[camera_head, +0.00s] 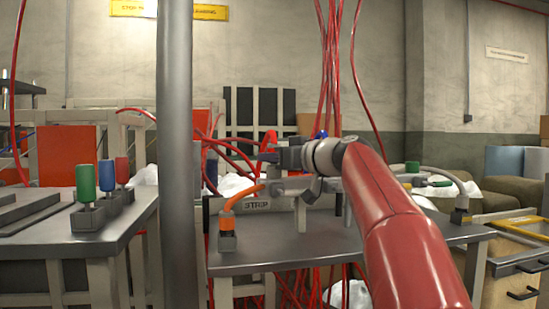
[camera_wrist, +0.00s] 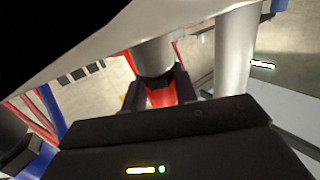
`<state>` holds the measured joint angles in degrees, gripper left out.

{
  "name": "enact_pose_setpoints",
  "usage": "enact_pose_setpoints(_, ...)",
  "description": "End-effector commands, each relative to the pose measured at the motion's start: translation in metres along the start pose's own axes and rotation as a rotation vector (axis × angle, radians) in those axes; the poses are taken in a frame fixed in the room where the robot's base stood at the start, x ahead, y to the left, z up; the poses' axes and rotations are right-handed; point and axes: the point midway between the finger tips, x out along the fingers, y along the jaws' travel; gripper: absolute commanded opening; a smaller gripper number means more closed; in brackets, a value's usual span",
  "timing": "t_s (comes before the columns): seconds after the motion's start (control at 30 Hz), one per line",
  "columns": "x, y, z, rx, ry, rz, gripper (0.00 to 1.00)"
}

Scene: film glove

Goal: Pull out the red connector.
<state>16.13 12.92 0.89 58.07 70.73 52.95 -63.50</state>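A red connector (camera_head: 269,139) with red cable shows at the middle of the bench, just behind my gripper (camera_head: 268,156). My gripper reaches left over the bench, its dark fingers close to the connector. In the wrist view a red piece (camera_wrist: 161,95), seemingly the connector, lies between the two dark fingers of my gripper (camera_wrist: 157,90), below a pale grey cylinder. I cannot tell whether the fingers press on it. My own wrist and arm hide part of the bench behind them.
An orange connector (camera_head: 228,196) sits upright in a grey socket at the bench's front left. A green-ended grey cable (camera_head: 440,170) lies at right. Green, blue and red handles (camera_head: 122,170) stand on the left table. A grey post (camera_head: 174,120) rises between the tables.

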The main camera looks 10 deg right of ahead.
Motion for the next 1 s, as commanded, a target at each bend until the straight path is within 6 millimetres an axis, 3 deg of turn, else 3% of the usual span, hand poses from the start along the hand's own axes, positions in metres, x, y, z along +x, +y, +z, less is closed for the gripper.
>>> enact_pose_setpoints(0.03,0.000,0.000,0.000,0.000,0.000,0.000,0.21)
enact_pose_setpoints(0.17,0.000,0.000,0.000,0.000,0.000,0.000,0.06)
enact_pose_setpoints(1.0,-0.001,0.000,-0.009,0.000,0.002,0.000,0.05)
